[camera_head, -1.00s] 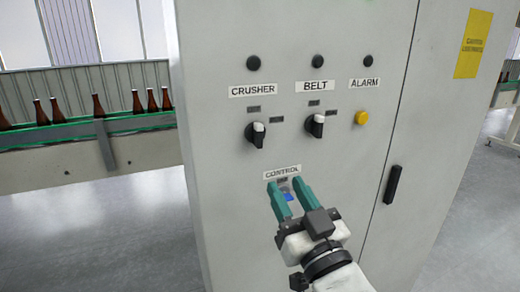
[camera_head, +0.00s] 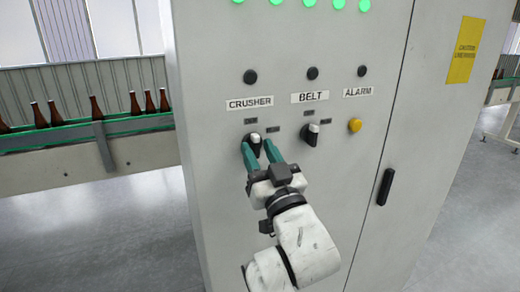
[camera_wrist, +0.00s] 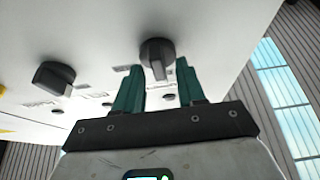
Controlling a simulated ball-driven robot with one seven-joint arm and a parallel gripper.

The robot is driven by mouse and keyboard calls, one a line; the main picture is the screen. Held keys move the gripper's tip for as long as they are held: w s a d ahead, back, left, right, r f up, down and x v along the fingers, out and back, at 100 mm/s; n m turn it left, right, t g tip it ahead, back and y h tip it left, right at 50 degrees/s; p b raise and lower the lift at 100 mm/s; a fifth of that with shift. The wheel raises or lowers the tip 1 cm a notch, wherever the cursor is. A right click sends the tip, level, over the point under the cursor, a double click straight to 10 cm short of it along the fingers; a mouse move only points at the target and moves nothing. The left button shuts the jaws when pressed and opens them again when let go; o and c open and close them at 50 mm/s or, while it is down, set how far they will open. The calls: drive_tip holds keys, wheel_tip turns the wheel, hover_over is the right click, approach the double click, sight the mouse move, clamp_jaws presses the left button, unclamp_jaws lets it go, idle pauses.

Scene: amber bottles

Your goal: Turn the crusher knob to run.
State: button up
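The crusher knob (camera_head: 255,139) is a black rotary switch with a pale tip, under the CRUSHER label on the grey cabinet. Its pale tip is toward the top; the small position tags above and to its right are too small to read. My gripper (camera_head: 259,146) is open in front of it, with one teal finger on each side. In the wrist view, the crusher knob (camera_wrist: 157,52) shows between the two fingertips (camera_wrist: 160,65). I cannot tell whether either finger touches it.
The belt knob (camera_head: 311,135) is close to the right of my gripper. A yellow alarm button (camera_head: 355,125) and a black door handle (camera_head: 386,187) lie farther right. Several green lights (camera_head: 309,3) glow at the top. Brown bottles (camera_head: 96,107) stand on a conveyor (camera_head: 60,163) at left.

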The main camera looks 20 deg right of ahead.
drive_tip(key=shift+c, duration=0.2)
clamp_jaws()
drive_tip(key=shift+f+m+b, duration=0.15)
drive_tip(key=shift+m+b, duration=0.25)
drive_tip(key=shift+b, duration=0.45)
drive_tip(key=m+h+b, duration=0.1)
drive_tip(key=b, duration=0.1)
drive_tip(key=shift+a+f+b, duration=0.1)
drive_tip(key=shift+f+b, duration=0.05)
drive_tip(key=shift+b, duration=0.15)
drive_tip(key=m+h+b, duration=0.2)
drive_tip(key=m+b, duration=0.2)
drive_tip(key=b, duration=0.1)
drive_tip(key=shift+m+b, duration=0.35)
drive_tip(key=shift+m, duration=0.05)
drive_tip(key=m+g+h+b, duration=0.1)
drive_tip(key=m+b, duration=0.1)
drive_tip(key=m+h+b, duration=0.1)
drive_tip(key=m+b, duration=0.1)
drive_tip(key=m, duration=0.1)
drive_tip(key=shift+a+g+h, duration=0.1)
drive_tip(key=shift+g+h, duration=0.2)
drive_tip(key=shift+g, duration=0.1)
drive_tip(key=shift+r+m+g+h+b, duration=0.2)
drive_tip(key=shift+m+g+h+b, duration=0.2)
drive_tip(key=shift+m+b, duration=0.55)
drive_tip(key=shift+r+m+g+h+b, duration=0.15)
drive_tip(key=shift+m+g+h+b, duration=0.25)
drive_tip(key=shift+m, duration=0.95)
